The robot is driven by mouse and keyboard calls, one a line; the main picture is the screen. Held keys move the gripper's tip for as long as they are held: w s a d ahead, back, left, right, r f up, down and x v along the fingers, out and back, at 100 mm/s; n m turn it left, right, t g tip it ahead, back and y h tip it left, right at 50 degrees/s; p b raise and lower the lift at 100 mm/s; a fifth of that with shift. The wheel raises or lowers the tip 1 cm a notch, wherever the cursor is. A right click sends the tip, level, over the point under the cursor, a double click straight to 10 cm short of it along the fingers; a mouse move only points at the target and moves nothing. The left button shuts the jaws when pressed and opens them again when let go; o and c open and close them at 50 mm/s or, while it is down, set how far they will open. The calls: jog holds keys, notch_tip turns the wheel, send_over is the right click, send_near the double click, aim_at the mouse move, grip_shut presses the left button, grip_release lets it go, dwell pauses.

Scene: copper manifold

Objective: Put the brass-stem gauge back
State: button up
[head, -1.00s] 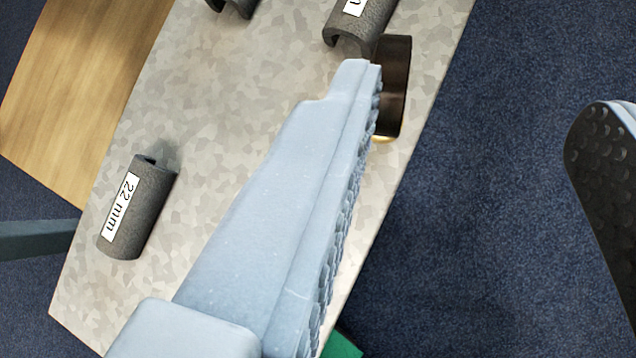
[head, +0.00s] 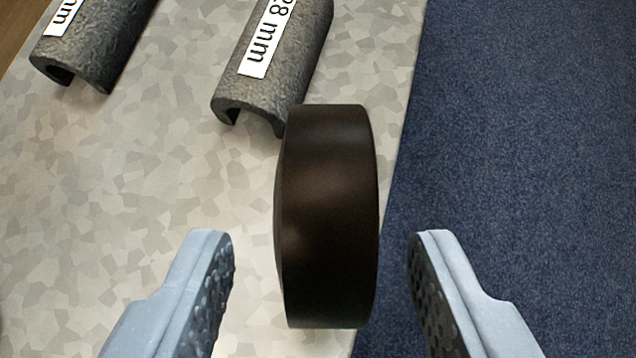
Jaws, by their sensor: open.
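A dark round gauge body (head: 330,215), seen edge-on, stands at the right edge of the grey patterned tabletop. Its dial face and brass stem are not visible from here. My gripper (head: 322,250) is open, with one light blue finger to the left of the gauge and the other to its right. Both fingers are apart from it, with a visible gap on each side.
A grey foam pipe sleeve labelled 28 mm (head: 285,50) lies just behind the gauge, close to it. Another labelled sleeve (head: 100,40) lies at upper left. The grey tabletop (head: 120,220) is clear on the left; blue carpet (head: 520,140) lies beyond its right edge.

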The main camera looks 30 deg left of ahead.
jog(key=b+x, duration=0.2)
jog(key=x, duration=0.3)
jog(key=shift+w+a+f, duration=0.1)
jog(key=shift+w+a, duration=0.1)
jog(key=shift+w, duration=0.1)
grip_shut()
